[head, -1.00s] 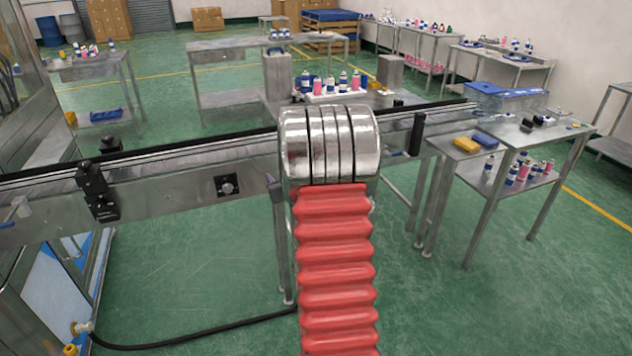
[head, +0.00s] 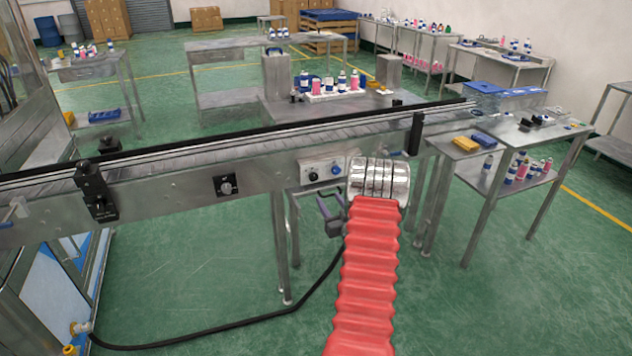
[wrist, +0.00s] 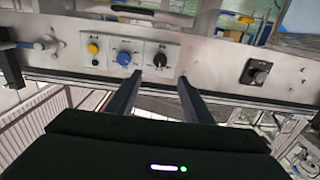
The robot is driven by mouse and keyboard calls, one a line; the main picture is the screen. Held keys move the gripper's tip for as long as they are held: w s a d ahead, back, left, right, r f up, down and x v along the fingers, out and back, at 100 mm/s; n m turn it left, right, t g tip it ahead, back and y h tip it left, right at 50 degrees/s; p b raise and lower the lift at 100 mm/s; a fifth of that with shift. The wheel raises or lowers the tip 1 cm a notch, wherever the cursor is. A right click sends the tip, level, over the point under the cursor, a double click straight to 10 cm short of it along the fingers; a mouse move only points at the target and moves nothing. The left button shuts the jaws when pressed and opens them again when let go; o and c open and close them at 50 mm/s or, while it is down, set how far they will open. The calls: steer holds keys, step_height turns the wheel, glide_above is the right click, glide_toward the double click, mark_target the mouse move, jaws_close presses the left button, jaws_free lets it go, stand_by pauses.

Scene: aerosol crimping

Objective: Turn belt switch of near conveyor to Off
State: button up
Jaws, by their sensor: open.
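The near conveyor (head: 160,190) runs across the head view. Its side carries a pale control panel (head: 323,168) with knobs, and a separate dark rotary switch (head: 226,185) to the left. In the wrist view, the panel shows a yellow button (wrist: 93,48), a blue knob (wrist: 124,58) and a black knob (wrist: 160,60). The dark switch also shows there at the right (wrist: 259,72). The labels are too small to read. My gripper (wrist: 160,79) is open and empty. Its fingertips appear on either side of the black knob; contact cannot be told. It also shows below the panel in the head view (head: 329,194).
A steel table (head: 480,140) with a yellow bin (head: 466,144) stands at the conveyor's right end. A black sensor bracket (head: 95,190) sticks out from the conveyor's left side. A black cable (head: 220,325) lies on the green floor, which is otherwise clear in front.

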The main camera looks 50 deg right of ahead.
mark_target(315, 178)
steer(key=shift+x, duration=6.95)
steer(key=shift+r, duration=0.1)
steer(key=c, duration=1.1)
steer(key=shift+o, duration=0.2)
steer(key=shift+d, duration=0.1)
